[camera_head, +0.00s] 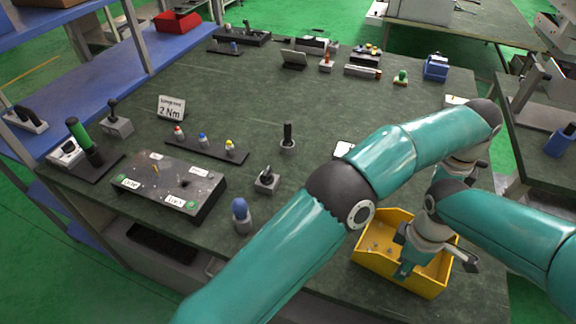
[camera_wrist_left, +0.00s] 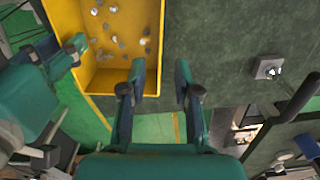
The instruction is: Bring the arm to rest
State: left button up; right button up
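My left arm reaches across the right part of the green work table (camera_head: 310,110) and bends down near the yellow bin (camera_head: 376,258). In the head view my left gripper is mostly hidden by the arms. My right gripper (camera_head: 437,265) is over the bin in the head view. Its fingers are spread apart, and I see nothing held between them.
A black box with labels (camera_head: 170,187) stands at the table's left front. A blue-topped item (camera_head: 240,214), a small grey block (camera_head: 266,181) and a dark-handled tool (camera_head: 288,137) stand near my left arm.

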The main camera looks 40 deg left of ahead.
jog(key=shift+r, duration=1.15)
jog(key=shift+d, duration=0.1)
